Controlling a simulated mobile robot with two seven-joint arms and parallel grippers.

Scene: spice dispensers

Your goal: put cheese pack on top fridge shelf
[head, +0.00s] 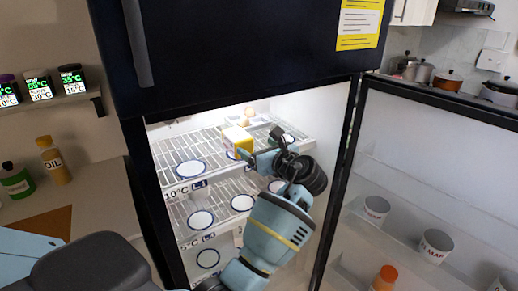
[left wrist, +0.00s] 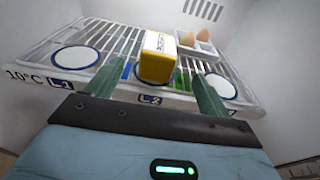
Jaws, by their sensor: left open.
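The cheese pack (head: 236,138), a small yellow and white block, sits on the top fridge shelf (head: 213,170). In the left wrist view the pack (left wrist: 158,57) stands on the wire shelf (left wrist: 122,42) near the L2 label, over the front middle. My left gripper (head: 262,155) is inside the fridge at the top shelf, just to the right of the pack. In the left wrist view its two green fingers (left wrist: 155,88) are spread, one on each side of the pack's near end, with visible gaps. My right gripper is in neither view.
Eggs in a white holder (left wrist: 197,42) stand behind the pack on the right. White round marks (left wrist: 76,57) lie on the shelf. A lower shelf (head: 222,212) is below. The open fridge door (head: 420,180) with cups bounds the right; the dark freezer door (head: 240,60) is above.

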